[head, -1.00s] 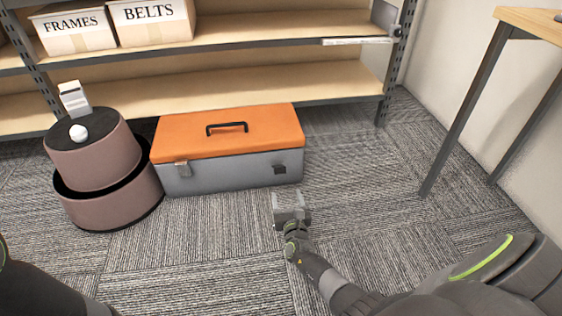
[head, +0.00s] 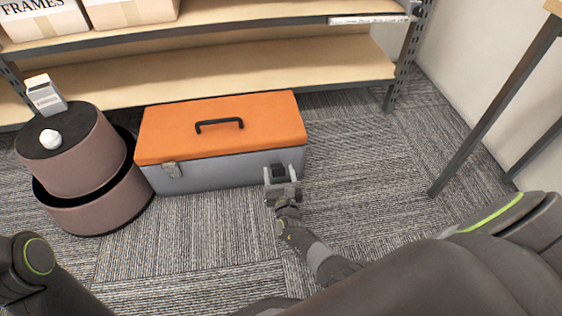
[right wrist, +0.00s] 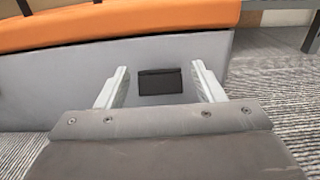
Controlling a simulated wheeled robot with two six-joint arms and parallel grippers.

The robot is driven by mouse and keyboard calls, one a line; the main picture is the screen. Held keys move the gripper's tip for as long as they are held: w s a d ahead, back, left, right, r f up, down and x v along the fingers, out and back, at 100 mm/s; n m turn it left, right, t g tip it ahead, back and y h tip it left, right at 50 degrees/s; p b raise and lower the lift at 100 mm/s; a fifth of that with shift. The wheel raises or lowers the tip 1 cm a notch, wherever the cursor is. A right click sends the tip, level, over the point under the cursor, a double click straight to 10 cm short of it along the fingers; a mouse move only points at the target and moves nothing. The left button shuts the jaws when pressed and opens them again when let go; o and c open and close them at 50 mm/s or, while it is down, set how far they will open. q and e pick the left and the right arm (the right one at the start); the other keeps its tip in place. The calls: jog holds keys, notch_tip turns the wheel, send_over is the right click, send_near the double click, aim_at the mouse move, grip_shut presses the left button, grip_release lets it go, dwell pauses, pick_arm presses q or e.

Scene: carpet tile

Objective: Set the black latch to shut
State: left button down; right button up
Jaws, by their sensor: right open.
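The black latch (head: 278,170) is on the right part of the toolbox's grey front. In the right wrist view the black latch (right wrist: 160,82) shows between my two fingers as a small dark rectangle against the grey wall. The toolbox (head: 220,171) has an orange lid (head: 219,129) with a black handle, and the lid lies down on the body. A metal-coloured latch (head: 172,169) is on the left of the front. My right gripper (head: 283,181) is open and empty just in front of the black latch, with no clear contact. My left gripper is not in view.
A brown two-step stool (head: 72,165) stands left of the toolbox, with a white ball and a small white box on it. A wooden shelf (head: 230,78) is behind. A table leg (head: 495,105) stands at the right. Carpet in front is clear.

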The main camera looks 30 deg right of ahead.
jog(key=shift+w, duration=0.15)
jog(key=c, duration=1.3)
grip_shut()
jog(key=shift+r, duration=0.1)
